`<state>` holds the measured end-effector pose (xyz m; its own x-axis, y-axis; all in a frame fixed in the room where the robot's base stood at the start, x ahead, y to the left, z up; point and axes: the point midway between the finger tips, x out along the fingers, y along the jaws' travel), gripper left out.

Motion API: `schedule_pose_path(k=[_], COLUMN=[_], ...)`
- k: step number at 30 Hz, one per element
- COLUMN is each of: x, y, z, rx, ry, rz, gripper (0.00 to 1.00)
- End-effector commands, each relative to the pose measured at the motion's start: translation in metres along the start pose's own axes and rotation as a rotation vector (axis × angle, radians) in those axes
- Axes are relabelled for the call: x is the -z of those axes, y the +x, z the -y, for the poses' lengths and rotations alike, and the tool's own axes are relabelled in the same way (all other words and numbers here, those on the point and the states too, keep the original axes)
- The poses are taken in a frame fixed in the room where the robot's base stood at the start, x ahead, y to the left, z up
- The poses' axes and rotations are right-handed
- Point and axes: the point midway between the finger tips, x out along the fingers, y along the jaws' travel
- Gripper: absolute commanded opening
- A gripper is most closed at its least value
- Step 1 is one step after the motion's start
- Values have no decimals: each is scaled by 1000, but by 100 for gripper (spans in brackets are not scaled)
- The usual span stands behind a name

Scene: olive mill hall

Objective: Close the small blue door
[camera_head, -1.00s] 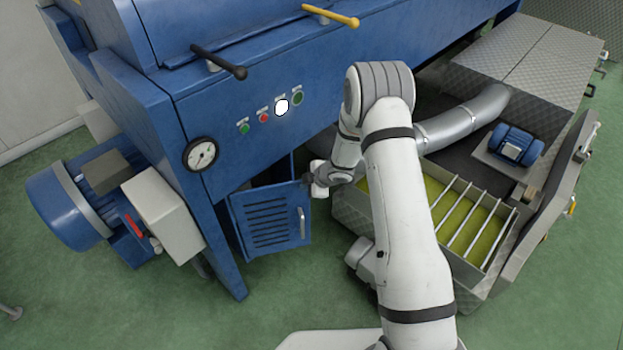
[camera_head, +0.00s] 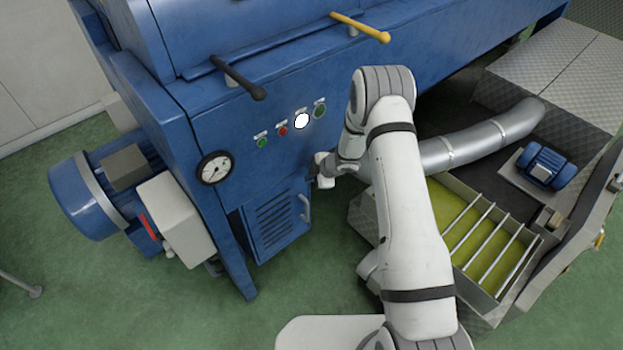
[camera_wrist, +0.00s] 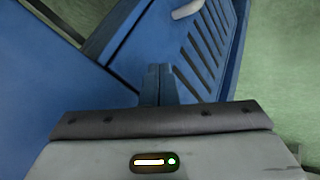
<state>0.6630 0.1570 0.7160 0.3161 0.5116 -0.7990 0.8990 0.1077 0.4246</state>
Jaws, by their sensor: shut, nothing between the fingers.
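The small blue door (camera_head: 275,222) is a slotted panel with a pale upright handle (camera_head: 305,208), low on the front of the blue machine. My gripper (camera_head: 316,178) is at the door's upper right corner, partly hidden by my wrist. In the wrist view the shut, empty fingers (camera_wrist: 159,84) point at the door (camera_wrist: 205,60), near its slots and edge. The handle (camera_wrist: 187,9) shows at the top there. Contact between fingertips and door is likely but not clear.
Above the door are a gauge (camera_head: 214,168), several buttons, and black (camera_head: 238,78) and yellow (camera_head: 360,27) levers. A motor (camera_head: 88,198) sits at the left. A pipe (camera_head: 480,140) and an open vat with bars (camera_head: 480,235) lie right of my arm. The green floor before the door is clear.

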Motion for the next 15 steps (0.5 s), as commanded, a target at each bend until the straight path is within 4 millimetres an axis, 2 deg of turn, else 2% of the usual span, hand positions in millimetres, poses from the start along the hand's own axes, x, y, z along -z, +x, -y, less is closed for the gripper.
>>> schedule_pose_path(k=[15], x=[-13], y=[-5], z=[-2], rx=[-11], ry=[21], rz=[11], gripper=[0])
